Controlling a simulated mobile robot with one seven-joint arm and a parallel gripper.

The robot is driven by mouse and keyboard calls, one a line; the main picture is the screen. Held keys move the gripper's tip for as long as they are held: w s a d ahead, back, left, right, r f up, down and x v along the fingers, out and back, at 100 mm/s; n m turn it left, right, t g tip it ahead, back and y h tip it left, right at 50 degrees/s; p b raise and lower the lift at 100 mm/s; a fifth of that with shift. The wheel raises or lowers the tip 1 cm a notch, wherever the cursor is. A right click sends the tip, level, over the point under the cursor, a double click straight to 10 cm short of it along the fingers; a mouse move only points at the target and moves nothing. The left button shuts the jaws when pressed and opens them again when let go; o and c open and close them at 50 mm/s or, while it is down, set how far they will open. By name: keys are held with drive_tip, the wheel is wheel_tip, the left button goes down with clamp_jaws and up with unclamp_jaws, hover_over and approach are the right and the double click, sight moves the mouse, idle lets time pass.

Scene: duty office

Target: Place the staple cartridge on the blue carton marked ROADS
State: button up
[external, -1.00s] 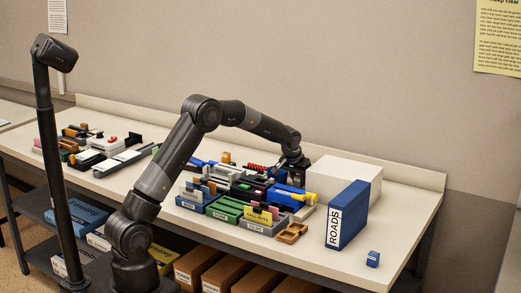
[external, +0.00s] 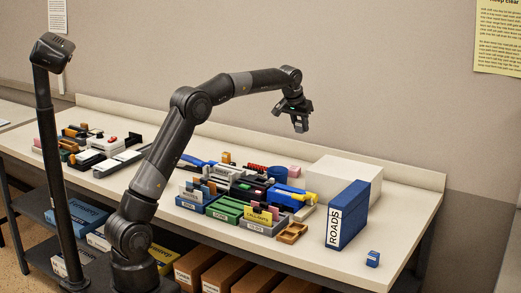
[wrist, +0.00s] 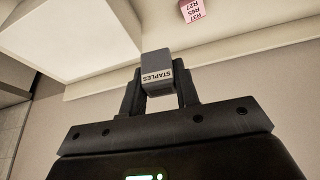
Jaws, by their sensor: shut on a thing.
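The staple cartridge is a small grey block with a white label reading STAPLES (wrist: 157,68), seen between my fingers in the wrist view. My gripper (external: 300,121) is shut on it and holds it high above the table, over the desk items. The wrist view also shows my gripper's two dark fingers (wrist: 160,88) at the cartridge's sides. The blue carton marked ROADS (external: 354,212) stands upright on the right part of the table, below and to the right of my gripper. Its top is clear.
A large white box (external: 342,171) stands behind the carton. A small blue block (external: 373,259) lies in front at the right. Crowded trays and stationery fill the middle, with a wooden tray (external: 292,233) in front. The table's far right is free.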

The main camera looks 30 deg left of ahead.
wheel_tip(320, 180, up, 10)
drive_tip(key=shift+f, duration=0.2)
drive_tip(key=s+d+m+h, duration=0.1)
drive_tip(key=s+d+m, duration=0.2)
drive_tip(key=s+d, duration=0.5)
drive_tip(key=s+d+m+h, duration=0.1)
drive_tip(key=s+d+m, duration=0.3)
drive_tip(key=d, duration=0.7)
drive_tip(key=s+d+m+g+h, duration=0.1)
drive_tip(key=s+d+m, duration=0.2)
drive_tip(key=s+d, duration=0.55)
drive_tip(key=s+d+m+g+h, duration=0.1)
drive_tip(key=s+d+m+g, duration=0.15)
drive_tip(key=s+d, duration=0.65)
hover_over(355, 192)
drive_tip(key=a, duration=0.1)
drive_tip(key=shift+t, duration=0.25)
drive_tip(key=f, duration=1.2)
drive_tip(key=shift+s+a+f, duration=0.1)
drive_tip(key=shift+s, duration=0.25)
drive_tip(key=shift+f, duration=2)
drive_tip(key=shift+f, duration=0.1)
